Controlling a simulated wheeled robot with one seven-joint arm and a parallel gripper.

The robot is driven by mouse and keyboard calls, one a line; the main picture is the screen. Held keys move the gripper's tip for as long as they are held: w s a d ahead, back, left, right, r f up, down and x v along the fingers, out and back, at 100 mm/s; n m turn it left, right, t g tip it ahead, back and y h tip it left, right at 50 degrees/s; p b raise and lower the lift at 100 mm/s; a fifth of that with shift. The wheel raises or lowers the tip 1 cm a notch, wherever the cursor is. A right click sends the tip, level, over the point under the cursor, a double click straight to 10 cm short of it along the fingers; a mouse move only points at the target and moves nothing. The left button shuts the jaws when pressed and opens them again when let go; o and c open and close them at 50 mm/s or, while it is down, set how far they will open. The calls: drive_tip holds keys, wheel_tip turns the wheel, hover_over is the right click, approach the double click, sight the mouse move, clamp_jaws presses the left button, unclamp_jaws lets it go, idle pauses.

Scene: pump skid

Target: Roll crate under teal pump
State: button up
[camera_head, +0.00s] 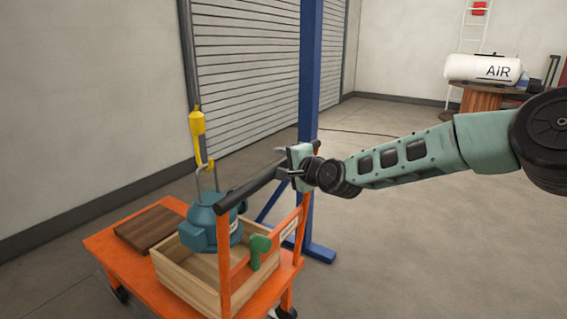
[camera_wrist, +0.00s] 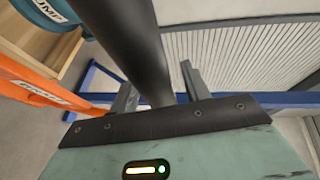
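The teal pump (camera_head: 208,226) hangs by its bail from a yellow hook (camera_head: 197,125). In the head view it overlaps the open wooden crate (camera_head: 192,285); I cannot tell how high its base is. The crate sits on an orange cart (camera_head: 112,247) with a black handle bar (camera_head: 247,190). My gripper (camera_head: 298,165) is at the bar's far right end. In the wrist view, the bar (camera_wrist: 140,45) passes between the fingers of my gripper (camera_wrist: 160,88), with a gap showing at the right finger. Part of the pump (camera_wrist: 70,12) shows top left.
A dark wooden board (camera_head: 150,229) lies on the cart's left side. A green object (camera_head: 260,245) is near the cart's upright. A blue post (camera_head: 312,80) with a floor foot stands behind the handle. The floor at right is clear.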

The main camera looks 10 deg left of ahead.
drive_tip(key=v, duration=1.7)
drive_tip(key=shift+b, duration=0.45)
drive_tip(key=shift+s+d, duration=0.15)
drive_tip(key=s+d+f+n+g+h+p, duration=0.15)
drive_tip(key=s+n+g+h+p, duration=0.3)
drive_tip(key=s+n, duration=0.6)
drive_tip(key=s+d+r+n+g+h+p, duration=0.2)
drive_tip(key=s+d+r+g+h+p, duration=0.1)
drive_tip(key=s+d, duration=0.6)
drive_tip(key=s+d+r+n+g+h+p, duration=0.2)
drive_tip(key=s+d, duration=0.6)
drive_tip(key=s, duration=0.6)
drive_tip(key=shift+s+d+r+g+h+p, duration=0.25)
drive_tip(key=shift+d+r+g+h+p, duration=0.2)
drive_tip(key=shift+h+p, duration=0.5)
drive_tip(key=shift+n, duration=0.25)
